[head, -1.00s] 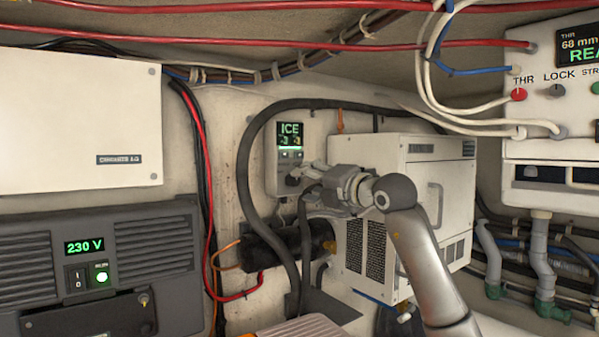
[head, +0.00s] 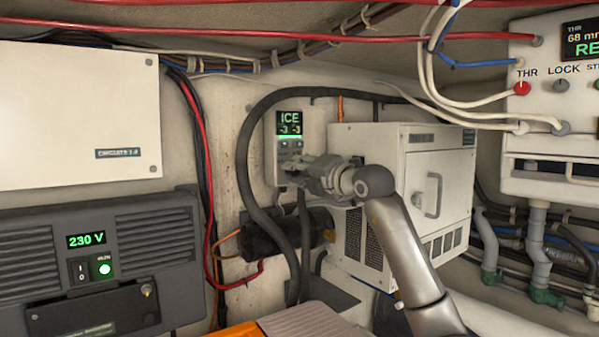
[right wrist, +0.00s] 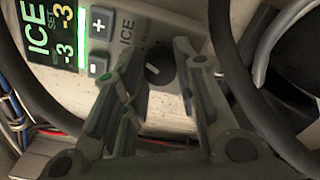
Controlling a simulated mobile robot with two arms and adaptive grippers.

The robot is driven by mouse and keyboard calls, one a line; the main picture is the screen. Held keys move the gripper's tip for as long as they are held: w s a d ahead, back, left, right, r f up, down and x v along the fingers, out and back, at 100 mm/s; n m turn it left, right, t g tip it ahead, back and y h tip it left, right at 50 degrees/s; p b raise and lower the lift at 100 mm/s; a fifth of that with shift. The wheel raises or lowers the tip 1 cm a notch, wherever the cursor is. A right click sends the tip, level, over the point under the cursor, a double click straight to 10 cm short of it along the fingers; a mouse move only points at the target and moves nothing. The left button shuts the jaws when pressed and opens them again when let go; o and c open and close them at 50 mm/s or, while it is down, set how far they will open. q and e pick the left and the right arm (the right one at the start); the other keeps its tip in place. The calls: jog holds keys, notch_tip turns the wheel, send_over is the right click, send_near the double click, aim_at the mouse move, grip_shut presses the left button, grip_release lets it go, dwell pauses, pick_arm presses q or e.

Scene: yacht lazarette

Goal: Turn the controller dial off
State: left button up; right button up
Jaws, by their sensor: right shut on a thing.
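The controller (head: 269,152) is a light grey wall box with a green ICE display (head: 290,123) reading -3 and -3. Its display (right wrist: 52,36) shows sideways in the right wrist view, with plus and minus buttons beside it. The dial (right wrist: 157,68) is a dark round knob with a pale pointer line, below the printed word ICE. My right gripper (right wrist: 152,64) is shut on the dial, one finger on each side. In the head view my right gripper (head: 300,174) covers the dial at the controller's lower part. My left gripper is not in view.
A white ice maker box (head: 405,160) with a handle stands right of the controller, behind my right arm. A thick black hose (head: 243,165) loops around the controller's left side. A dark 230 V unit (head: 140,245) is at the lower left. Red and white cables cross above.

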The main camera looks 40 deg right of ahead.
jog(key=shift+n, duration=8.9)
jog(key=o, duration=1)
jog(key=shift+o, duration=0.2)
